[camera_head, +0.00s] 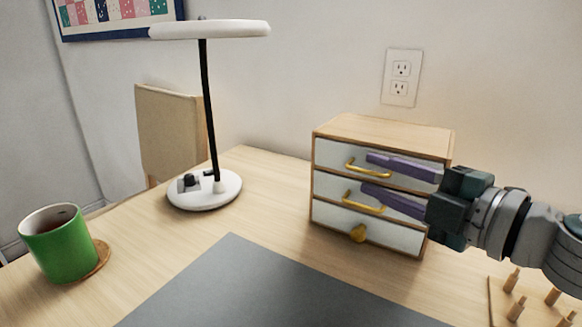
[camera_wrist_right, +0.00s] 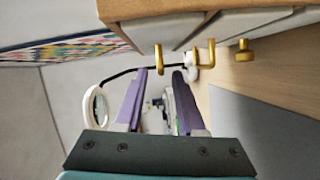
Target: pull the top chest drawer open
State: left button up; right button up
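The small wooden chest (camera_head: 385,132) stands on the table at the right in the head view, with white drawer fronts. Its top drawer (camera_head: 328,153) looks shut and has a gold bar handle (camera_head: 368,169). My right gripper (camera_head: 367,174) has purple fingers, spread apart in front of the chest and partly hiding the upper drawers. In the right wrist view the open fingertips (camera_wrist_right: 161,71) are near the top handle (camera_wrist_right: 158,58), which shows between them sideways. I cannot tell whether they touch it. My left gripper is not in view.
Below are a middle drawer handle (camera_head: 362,201) and a bottom knob (camera_head: 358,233). A white lamp (camera_head: 205,190) stands left of the chest. A green mug (camera_head: 62,248) is far left. A grey mat (camera_head: 250,285) lies in front; a pegged board (camera_head: 497,298) is at the lower right.

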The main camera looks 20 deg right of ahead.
aim_at(364, 170)
jog(key=shift+x, duration=1.7)
jog(key=c, duration=0.6)
grip_shut()
jog(key=shift+s+f, duration=0.1)
jog(key=shift+f, duration=0.15)
